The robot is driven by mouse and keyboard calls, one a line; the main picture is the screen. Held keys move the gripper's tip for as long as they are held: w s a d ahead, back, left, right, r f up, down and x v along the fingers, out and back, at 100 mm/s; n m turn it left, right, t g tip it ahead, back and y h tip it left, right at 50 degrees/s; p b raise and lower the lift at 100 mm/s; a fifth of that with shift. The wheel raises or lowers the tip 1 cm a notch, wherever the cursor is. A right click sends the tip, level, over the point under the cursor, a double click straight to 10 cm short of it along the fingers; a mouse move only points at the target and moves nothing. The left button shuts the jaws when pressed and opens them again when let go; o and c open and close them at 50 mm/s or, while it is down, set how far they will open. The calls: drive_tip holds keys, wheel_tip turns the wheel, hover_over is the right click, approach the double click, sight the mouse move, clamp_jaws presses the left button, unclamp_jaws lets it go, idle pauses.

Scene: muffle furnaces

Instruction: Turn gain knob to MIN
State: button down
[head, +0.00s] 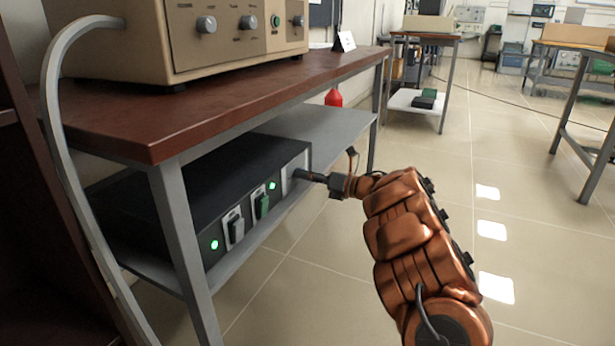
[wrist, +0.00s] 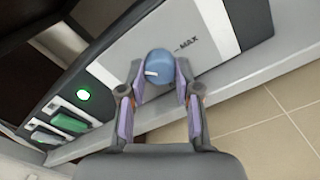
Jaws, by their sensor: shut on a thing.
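The gain knob (wrist: 159,66) is a round blue knob with a white pointer mark, in the wrist view. It sits on a light panel of the black unit (head: 205,185). Part of a label reading "MAX" shows to its right; no MIN label can be read. The white mark lies on the left part of the knob's face. My gripper (wrist: 160,78) has one finger on each side of the knob and is shut on it. In the head view my gripper (head: 312,176) reaches the right end of the unit's front, and the knob is hidden there.
The unit stands on the grey lower shelf (head: 318,127) under a brown tabletop (head: 185,111). A grey table leg (head: 185,250) stands before the unit. Rocker switches (head: 262,203) and lit green lamps (head: 214,244) sit left of the knob.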

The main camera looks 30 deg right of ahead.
drive_tip(key=n, duration=0.8)
drive_tip(key=shift+d+n, duration=0.1)
drive_tip(key=shift+n, duration=0.3)
idle(0.4)
drive_tip(key=c, duration=0.8)
unclamp_jaws()
drive_tip(key=v, duration=1.2)
drive_tip(key=shift+f, duration=0.1)
